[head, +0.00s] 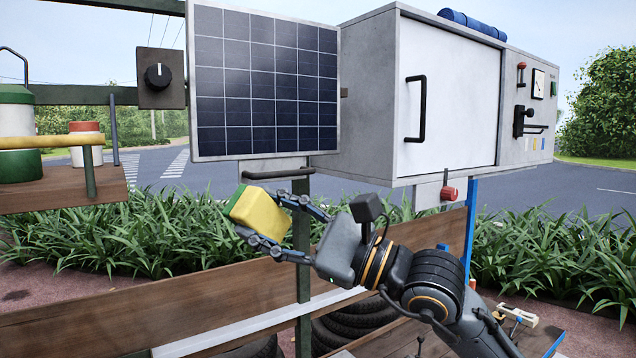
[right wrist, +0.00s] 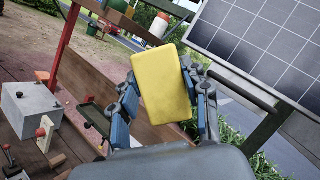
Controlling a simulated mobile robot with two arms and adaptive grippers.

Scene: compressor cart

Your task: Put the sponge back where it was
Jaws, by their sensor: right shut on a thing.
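A yellow sponge (head: 264,212) with a green side is in my right gripper (head: 278,218), in front of the plants and below the solar panel in the head view. In the right wrist view the sponge (right wrist: 162,84) fills the middle, with the two blue-padded fingers of my right gripper (right wrist: 160,100) on either side of it. The gripper is shut on it and holds it in the air, tilted. My left gripper shows in neither view.
A solar panel (head: 264,84) and a grey cabinet (head: 450,95) with a black handle stand behind. A wooden shelf (head: 65,190) at the left bears a green-and-white container (head: 16,130) and a red-capped one (head: 86,145). A wooden board (head: 130,325) crosses below. A grey box (right wrist: 30,108) shows in the wrist view.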

